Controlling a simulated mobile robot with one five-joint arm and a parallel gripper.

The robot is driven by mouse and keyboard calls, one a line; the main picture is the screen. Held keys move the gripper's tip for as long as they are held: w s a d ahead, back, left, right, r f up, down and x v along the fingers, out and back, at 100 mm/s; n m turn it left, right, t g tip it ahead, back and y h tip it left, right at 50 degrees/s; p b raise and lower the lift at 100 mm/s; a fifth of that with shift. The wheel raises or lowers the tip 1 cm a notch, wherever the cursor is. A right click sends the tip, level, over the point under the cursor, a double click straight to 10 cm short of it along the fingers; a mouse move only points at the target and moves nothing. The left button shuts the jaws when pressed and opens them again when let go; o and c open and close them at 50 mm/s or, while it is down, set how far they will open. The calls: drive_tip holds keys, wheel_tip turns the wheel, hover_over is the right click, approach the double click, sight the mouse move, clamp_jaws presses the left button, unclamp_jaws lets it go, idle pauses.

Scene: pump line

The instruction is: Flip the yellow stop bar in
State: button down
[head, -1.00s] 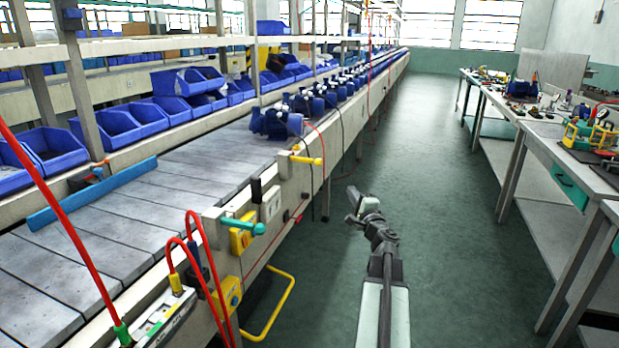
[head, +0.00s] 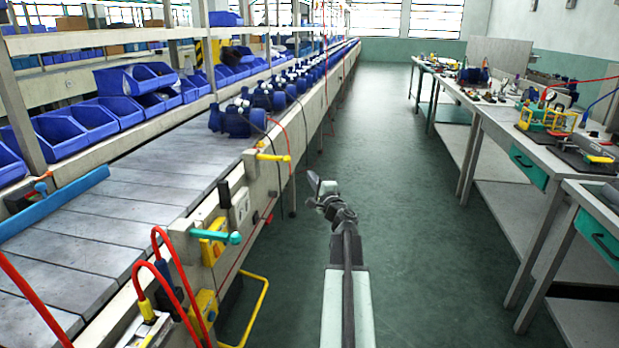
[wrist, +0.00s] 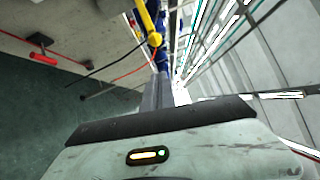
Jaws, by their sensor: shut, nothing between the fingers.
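The yellow stop bar (head: 273,157) is a short rod with a knob end on the near edge of the conveyor line. It sticks out over the aisle. A yellow bar also shows at the top of the wrist view (wrist: 148,22), just beyond the finger tips. My gripper (head: 320,186) is shut and empty. In the head view it is over the aisle, to the right of and a little below the bar's knob. I cannot tell whether they touch, but a gap shows in the head view.
A teal handle (head: 222,237) and a yellow U-shaped rail (head: 262,308) stick out from the line nearer to me. Red hoses (head: 170,262) loop at lower left. Blue pumps (head: 236,120) stand on the conveyor (head: 110,205). Workbenches (head: 545,160) line the right; the aisle floor between is clear.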

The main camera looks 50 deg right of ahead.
drive_tip(key=w+d+r+p, duration=0.1)
drive_tip(key=w, duration=0.8)
drive_tip(key=shift+w+d+r, duration=0.15)
drive_tip(key=shift+w+r, duration=0.1)
drive_tip(key=shift+r, duration=0.1)
drive_tip(key=shift+d, duration=0.1)
